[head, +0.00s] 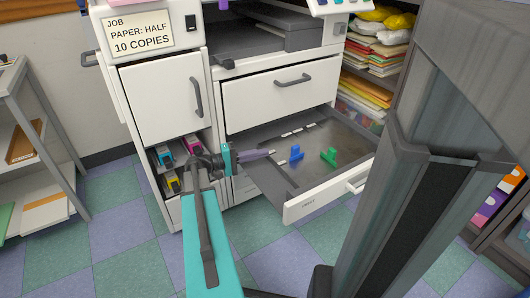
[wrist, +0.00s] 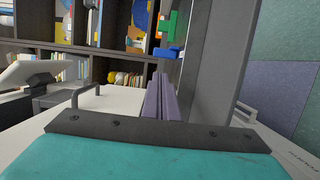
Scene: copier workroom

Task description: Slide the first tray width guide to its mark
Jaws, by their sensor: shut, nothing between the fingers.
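A pulled-out paper tray (head: 276,192) with a grey floor sticks out of the white copier in the head view. A blue guide (head: 295,154) and a green guide (head: 329,157) stand up from its floor. Short white marks (head: 297,131) run along the tray floor behind them. My gripper (head: 272,153) is shut and empty, its purple fingers over the tray's left part, pointing at the blue guide and a little left of it. In the wrist view the shut fingers (wrist: 158,95) lie below the blue guide (wrist: 168,52), with the green guide (wrist: 165,23) beyond. Contact cannot be told.
A closed white drawer (head: 282,92) with a handle is above the open tray. A sign (head: 137,33) reads JOB, PAPER: HALF, 10 COPIES. Toner cartridges (head: 168,160) sit in an open bay at left. Shelves (head: 378,65) with paper stand behind. Tiled floor is clear at lower left.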

